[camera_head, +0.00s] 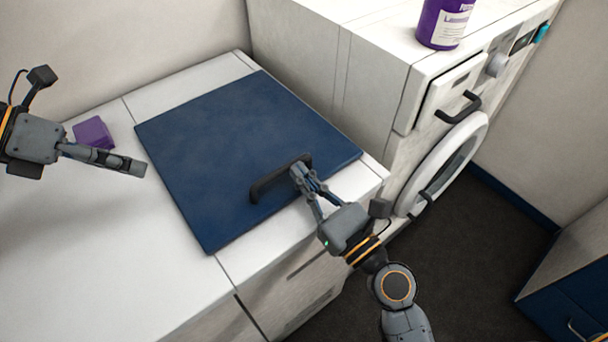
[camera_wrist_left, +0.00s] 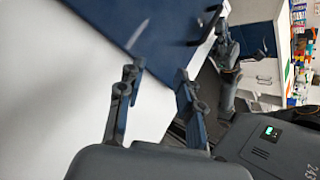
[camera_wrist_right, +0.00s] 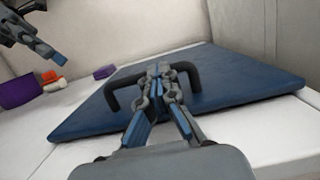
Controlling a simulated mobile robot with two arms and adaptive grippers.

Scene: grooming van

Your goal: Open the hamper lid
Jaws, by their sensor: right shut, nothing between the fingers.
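The hamper lid (camera_head: 225,140) is a dark blue square panel lying flat in the white counter top, closed. It also shows in the right wrist view (camera_wrist_right: 240,82). Its black bar handle (camera_head: 268,186) stands near the front edge; the bar also shows in the right wrist view (camera_wrist_right: 124,95). My right gripper (camera_head: 298,170) is at the right part of the handle, fingers shut with nothing between them. Its fingertips (camera_wrist_right: 158,68) overlap the bar in view; I cannot tell whether they touch it. My left gripper (camera_head: 140,167) is left of the lid, above the counter, its fingers (camera_wrist_left: 157,72) apart and empty.
A purple block (camera_head: 93,133) sits on the counter behind my left gripper. A white washer (camera_head: 405,110) with a round door stands right of the lid, a purple bottle (camera_head: 445,22) on top. Dark floor (camera_head: 470,240) is clear in front. The wall is close behind.

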